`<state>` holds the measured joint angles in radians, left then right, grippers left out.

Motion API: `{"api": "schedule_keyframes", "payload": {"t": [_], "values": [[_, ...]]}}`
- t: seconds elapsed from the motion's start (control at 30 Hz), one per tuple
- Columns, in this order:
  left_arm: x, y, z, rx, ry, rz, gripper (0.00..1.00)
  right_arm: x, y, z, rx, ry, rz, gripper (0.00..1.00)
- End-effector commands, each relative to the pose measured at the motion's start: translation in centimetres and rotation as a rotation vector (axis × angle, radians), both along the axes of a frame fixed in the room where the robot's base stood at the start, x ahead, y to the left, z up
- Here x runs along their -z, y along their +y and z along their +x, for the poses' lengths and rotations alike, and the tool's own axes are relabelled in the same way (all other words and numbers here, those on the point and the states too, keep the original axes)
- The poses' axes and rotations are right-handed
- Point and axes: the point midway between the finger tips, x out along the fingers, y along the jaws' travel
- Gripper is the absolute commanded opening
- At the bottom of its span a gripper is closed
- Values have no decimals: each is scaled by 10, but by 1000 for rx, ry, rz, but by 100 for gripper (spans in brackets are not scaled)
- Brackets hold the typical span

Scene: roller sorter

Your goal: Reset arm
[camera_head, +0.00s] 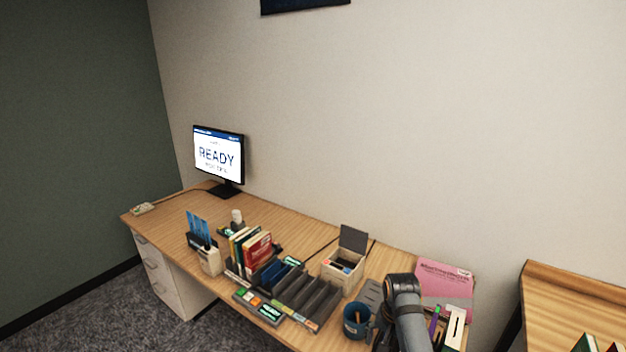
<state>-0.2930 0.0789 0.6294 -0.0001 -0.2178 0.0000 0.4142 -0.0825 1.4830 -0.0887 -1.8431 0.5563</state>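A dark arm link of mine rises at the bottom right over the desk. Neither gripper shows, so I cannot see what either one holds. The dark roller sorter (308,296) with several parallel slots sits on the wooden desk (285,222). A panel with coloured buttons (258,306) lies along its front left. The monitor (218,157) at the back left reads "READY".
Upright books (257,248) stand left of the sorter. An open wooden box (343,269), a blue cup (356,318), and a pink folder (445,281) are around the arm link. A second wooden table (560,292) is at right. The desk's back left is mostly clear.

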Motion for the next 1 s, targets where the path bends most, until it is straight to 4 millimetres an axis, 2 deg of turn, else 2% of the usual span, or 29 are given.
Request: {"api": "schedule_keyframes", "payload": {"t": [0.07, 0.17, 0.27, 0.4, 0.53, 0.7, 0.87, 1.0], "values": [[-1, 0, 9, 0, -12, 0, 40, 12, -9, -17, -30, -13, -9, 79], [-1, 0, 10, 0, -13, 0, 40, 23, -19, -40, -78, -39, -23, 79], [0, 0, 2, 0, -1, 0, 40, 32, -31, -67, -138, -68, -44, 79], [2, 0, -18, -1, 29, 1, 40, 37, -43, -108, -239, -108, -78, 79], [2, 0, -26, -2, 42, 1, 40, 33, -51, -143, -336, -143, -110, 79], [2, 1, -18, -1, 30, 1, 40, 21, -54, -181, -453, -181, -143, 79], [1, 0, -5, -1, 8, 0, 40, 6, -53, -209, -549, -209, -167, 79], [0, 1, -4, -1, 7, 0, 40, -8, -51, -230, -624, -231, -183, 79]]}}
